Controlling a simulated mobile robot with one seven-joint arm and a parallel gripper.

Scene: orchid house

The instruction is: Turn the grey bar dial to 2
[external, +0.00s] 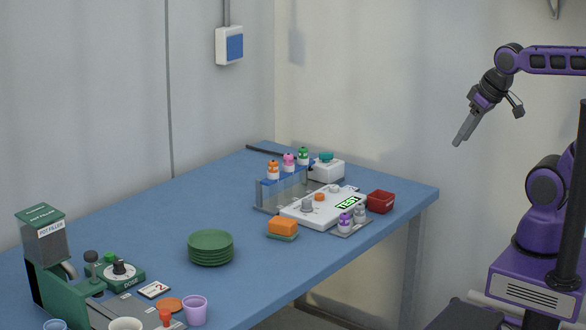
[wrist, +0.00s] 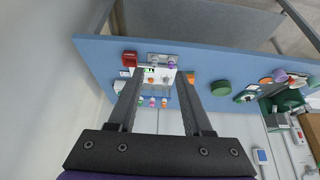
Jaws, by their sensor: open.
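A white console (external: 325,207) with a green TEST display stands on the blue table. A grey dial (external: 307,205), which looks like the grey bar dial, stands on its near left part; its setting is too small to read. An orange knob (external: 320,197) is beside it. The console (wrist: 158,75) also shows, small and far off, between my fingers in the wrist view. A card (external: 154,290) with a red 2 lies near the front. My gripper (external: 459,141) is open and empty, high in the air right of the table, well apart from the console.
A rack with coloured-topped bottles (external: 285,187) stands behind the console, a red box (external: 380,201) to its right. An orange sponge (external: 283,226) and green plates (external: 210,247) are nearer. A black dial (external: 120,268) sits on a green DOSE unit. Air between gripper and table is clear.

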